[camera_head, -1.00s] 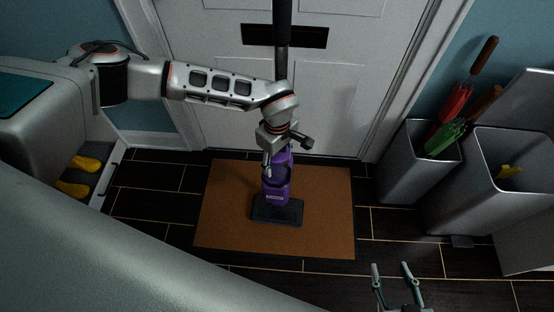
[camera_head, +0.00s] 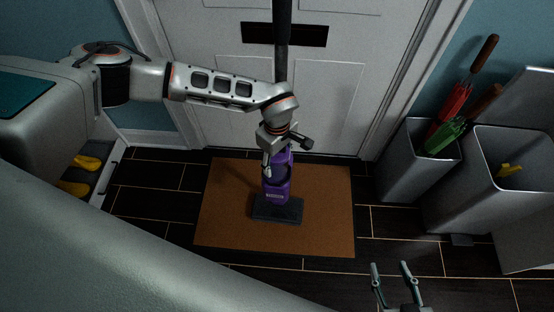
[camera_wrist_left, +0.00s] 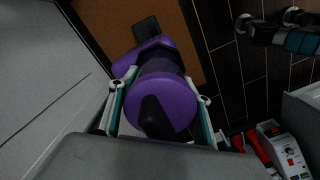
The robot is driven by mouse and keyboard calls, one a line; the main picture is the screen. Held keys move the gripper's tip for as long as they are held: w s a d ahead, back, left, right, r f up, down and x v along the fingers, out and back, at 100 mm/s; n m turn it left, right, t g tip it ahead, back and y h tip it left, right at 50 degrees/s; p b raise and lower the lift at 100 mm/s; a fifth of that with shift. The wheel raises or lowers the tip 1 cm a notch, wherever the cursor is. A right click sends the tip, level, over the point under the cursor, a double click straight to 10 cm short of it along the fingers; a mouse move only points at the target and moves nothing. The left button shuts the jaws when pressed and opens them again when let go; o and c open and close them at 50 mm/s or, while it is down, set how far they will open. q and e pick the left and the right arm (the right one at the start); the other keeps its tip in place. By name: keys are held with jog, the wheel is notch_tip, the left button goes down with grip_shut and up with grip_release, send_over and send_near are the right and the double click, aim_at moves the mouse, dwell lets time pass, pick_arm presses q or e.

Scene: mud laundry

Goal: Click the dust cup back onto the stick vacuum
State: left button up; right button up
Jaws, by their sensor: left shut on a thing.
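The purple stick vacuum (camera_head: 274,191) stands upright on its black floor head (camera_head: 277,210), with its dark tube (camera_head: 282,45) rising in front of the door. My left gripper (camera_wrist_left: 160,95) is shut on a purple round part, which I take to be the dust cup (camera_wrist_left: 163,96); one finger lies on each side of it. The cup is at the vacuum's body, but I cannot tell whether it is seated. In the head view my left wrist hides most of the cup. My right gripper (camera_head: 394,274) is open and empty, low and to the right of the mat.
The brown mat (camera_head: 225,220) lies under the vacuum, before the white door (camera_head: 215,125). Grey bins (camera_head: 405,165) stand at the right, one with red and green umbrellas (camera_head: 446,135). Yellow boots (camera_head: 85,163) sit at the left. Dark floor between mat and bins is clear.

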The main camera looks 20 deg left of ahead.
pick_arm(q)
jog(key=shift+f, duration=0.25)
pick_arm(e)
jog(key=shift+w+r, duration=0.15)
jog(key=shift+r, duration=0.1)
jog(key=shift+f, duration=0.1)
dwell(0.7)
pick_arm(q)
jog(key=shift+f, duration=0.35)
dwell(0.5)
jog(key=o, duration=1.7)
jog(key=shift+r+p, duration=1.75)
jog(key=shift+r, duration=1.3)
pick_arm(e)
notch_tip(320, 180, up, 7)
jog(key=w+t, duration=0.1)
jog(key=w, duration=0.2)
jog(key=shift+f, duration=0.2)
